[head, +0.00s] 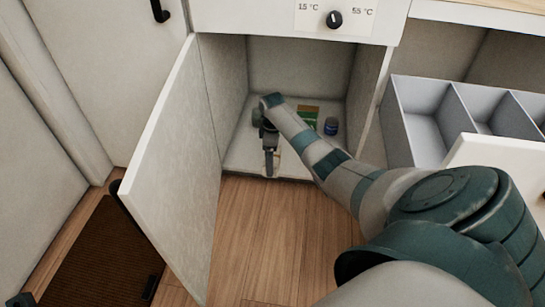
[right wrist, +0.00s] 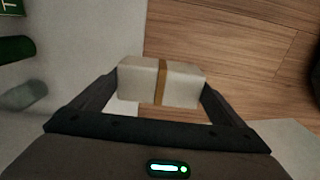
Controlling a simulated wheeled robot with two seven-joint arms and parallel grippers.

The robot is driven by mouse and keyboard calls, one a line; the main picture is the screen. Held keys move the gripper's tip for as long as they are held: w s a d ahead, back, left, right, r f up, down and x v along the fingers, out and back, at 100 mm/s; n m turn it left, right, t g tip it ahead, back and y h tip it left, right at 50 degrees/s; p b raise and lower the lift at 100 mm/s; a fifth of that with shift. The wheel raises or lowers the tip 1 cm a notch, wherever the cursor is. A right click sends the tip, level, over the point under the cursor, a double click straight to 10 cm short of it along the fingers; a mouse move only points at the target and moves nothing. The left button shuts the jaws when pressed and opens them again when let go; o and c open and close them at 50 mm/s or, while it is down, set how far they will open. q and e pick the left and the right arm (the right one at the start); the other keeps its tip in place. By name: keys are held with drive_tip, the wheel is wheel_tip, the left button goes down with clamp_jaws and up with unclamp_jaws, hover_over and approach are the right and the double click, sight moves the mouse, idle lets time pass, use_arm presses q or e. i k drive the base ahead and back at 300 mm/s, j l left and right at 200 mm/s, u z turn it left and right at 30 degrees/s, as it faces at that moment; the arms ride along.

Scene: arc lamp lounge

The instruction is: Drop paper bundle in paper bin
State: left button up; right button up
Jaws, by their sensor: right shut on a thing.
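The paper bundle (right wrist: 161,82) is a white block with a tan band around its middle. In the right wrist view it sits between the two fingers of my right gripper, which is shut on it. In the head view my right gripper (head: 269,168) points down at the front of the open low cabinet, near its floor edge; the bundle is mostly hidden there. No bin is clearly marked as the paper bin. A pulled-out grey divided drawer (head: 422,132) with several compartments stands to the right; the compartments I see look empty. My left gripper is not in view.
The cabinet door (head: 165,165) stands open on the left. Inside the cabinet are a green packet (head: 307,114) and a dark blue can (head: 331,126). The cabinet's right wall stands between my gripper and the drawer. The wooden floor (head: 250,235) in front is clear; a brown mat (head: 95,260) lies left.

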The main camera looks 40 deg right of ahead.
sight(421, 152)
drive_tip(key=k+j, duration=0.8)
drive_tip(key=j, duration=0.2)
